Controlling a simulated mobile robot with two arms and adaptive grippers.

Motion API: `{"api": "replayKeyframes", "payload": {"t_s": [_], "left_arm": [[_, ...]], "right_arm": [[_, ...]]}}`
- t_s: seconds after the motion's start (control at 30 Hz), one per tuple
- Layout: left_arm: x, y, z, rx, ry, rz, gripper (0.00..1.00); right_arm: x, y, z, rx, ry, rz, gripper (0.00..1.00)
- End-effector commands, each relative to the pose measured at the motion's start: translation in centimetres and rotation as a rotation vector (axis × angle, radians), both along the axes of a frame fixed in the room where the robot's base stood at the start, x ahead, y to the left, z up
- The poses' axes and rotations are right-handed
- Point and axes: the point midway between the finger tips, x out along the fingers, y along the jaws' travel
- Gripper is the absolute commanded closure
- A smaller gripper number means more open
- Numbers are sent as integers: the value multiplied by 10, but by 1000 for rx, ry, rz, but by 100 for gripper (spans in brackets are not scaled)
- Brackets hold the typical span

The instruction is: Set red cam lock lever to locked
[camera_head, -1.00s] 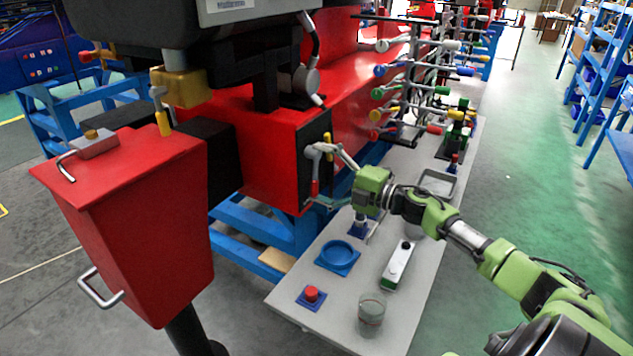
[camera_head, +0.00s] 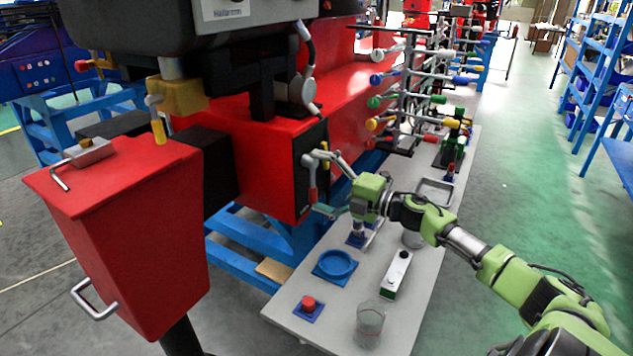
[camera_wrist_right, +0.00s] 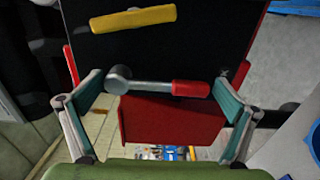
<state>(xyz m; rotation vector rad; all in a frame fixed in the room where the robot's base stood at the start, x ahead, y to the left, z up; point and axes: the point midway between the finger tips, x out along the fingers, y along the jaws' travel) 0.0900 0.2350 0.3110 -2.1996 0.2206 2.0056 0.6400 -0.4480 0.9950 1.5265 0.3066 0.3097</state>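The red cam lock lever (camera_head: 312,192) is on the black panel at the end of the red machine body. In the head view its red handle hangs down from a grey pivot. In the right wrist view the lever (camera_wrist_right: 190,89) lies across the picture, with the round grey hub at left and the red grip at right. My right gripper (camera_head: 322,183) is open in front of the panel. In the right wrist view its fingers (camera_wrist_right: 158,85) stand at either end of the lever; I cannot tell whether they touch it. My left gripper is out of view.
A yellow lever (camera_wrist_right: 135,18) is on the same panel. Below my right arm, the grey table (camera_head: 300,334) holds a blue dish (camera_head: 335,266), a red button (camera_head: 308,304), a glass (camera_head: 370,325) and a white-green box (camera_head: 396,274). A rack of coloured handles (camera_head: 405,95) stands behind.

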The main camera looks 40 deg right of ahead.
Motion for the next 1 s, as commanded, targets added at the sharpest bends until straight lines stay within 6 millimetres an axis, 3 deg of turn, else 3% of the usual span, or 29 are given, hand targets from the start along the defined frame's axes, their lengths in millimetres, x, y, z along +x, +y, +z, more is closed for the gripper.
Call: {"api": "replayKeyframes", "payload": {"t_s": [0.33, 1.0], "left_arm": [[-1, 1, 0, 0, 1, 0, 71], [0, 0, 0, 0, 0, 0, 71]], "right_arm": [[-13, -6, -1, 6, 4, -1, 0], [-97, -40, -1, 2, 2, -1, 0]]}}
